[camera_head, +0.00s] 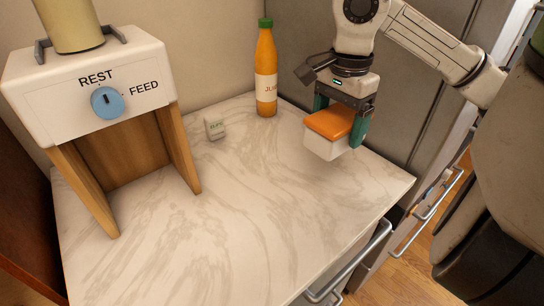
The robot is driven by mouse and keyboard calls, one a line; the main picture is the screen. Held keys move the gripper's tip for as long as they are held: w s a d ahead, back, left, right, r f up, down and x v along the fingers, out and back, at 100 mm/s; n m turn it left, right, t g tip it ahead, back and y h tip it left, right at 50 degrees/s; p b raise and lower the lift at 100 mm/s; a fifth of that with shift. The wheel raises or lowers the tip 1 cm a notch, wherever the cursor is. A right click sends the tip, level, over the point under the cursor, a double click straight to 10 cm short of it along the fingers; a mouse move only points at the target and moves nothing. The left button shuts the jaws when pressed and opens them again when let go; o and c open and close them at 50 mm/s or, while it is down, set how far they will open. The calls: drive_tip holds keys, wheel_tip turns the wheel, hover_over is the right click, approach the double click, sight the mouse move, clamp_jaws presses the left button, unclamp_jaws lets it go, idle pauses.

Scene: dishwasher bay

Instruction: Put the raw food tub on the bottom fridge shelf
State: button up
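A small white tub with an orange lid (325,141) is in my gripper at the right part of the counter. It carries no label that I can read, so I cannot confirm that it is the raw food tub. My gripper (341,122) has green fingers on either side of the tub and appears shut on it. The tub looks tilted a little, and I cannot tell whether its base touches the counter. The bottom fridge shelf does not show in this view.
A marbled counter (240,220) has wide free room in the middle and front. A juice bottle (266,70) and a small pale box (214,126) stand at the back. A REST/FEED dispenser (90,90) stands left. Metal handles (350,262) project at the counter's front right.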

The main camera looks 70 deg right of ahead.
drive_tip(key=shift+w+f, duration=0.15)
drive_tip(key=shift+f, duration=0.5)
drive_tip(key=w+d+f, duration=0.1)
drive_tip(key=w+f, duration=0.2)
drive_tip(key=w, duration=0.1)
drive_tip(key=w+d+f, duration=0.2)
drive_tip(key=w+f, duration=0.1)
drive_tip(key=w, duration=0.1)
drive_tip(key=w+d+f+p, duration=0.1)
drive_tip(key=w+f, duration=0.2)
drive_tip(key=w, duration=0.1)
drive_tip(key=shift+w+d, duration=0.1)
drive_tip(key=shift+d, duration=0.3)
drive_tip(key=shift+w+d+f, duration=0.1)
drive_tip(key=shift+w+f, duration=0.05)
drive_tip(key=shift+f, duration=0.8)
drive_tip(key=shift+w+f, duration=0.1)
drive_tip(key=shift+f, duration=0.85)
drive_tip(key=shift+f+b, duration=0.2)
drive_tip(key=shift+b, duration=0.2)
drive_tip(key=o, duration=1.2)
drive_tip(key=shift+r, duration=0.15)
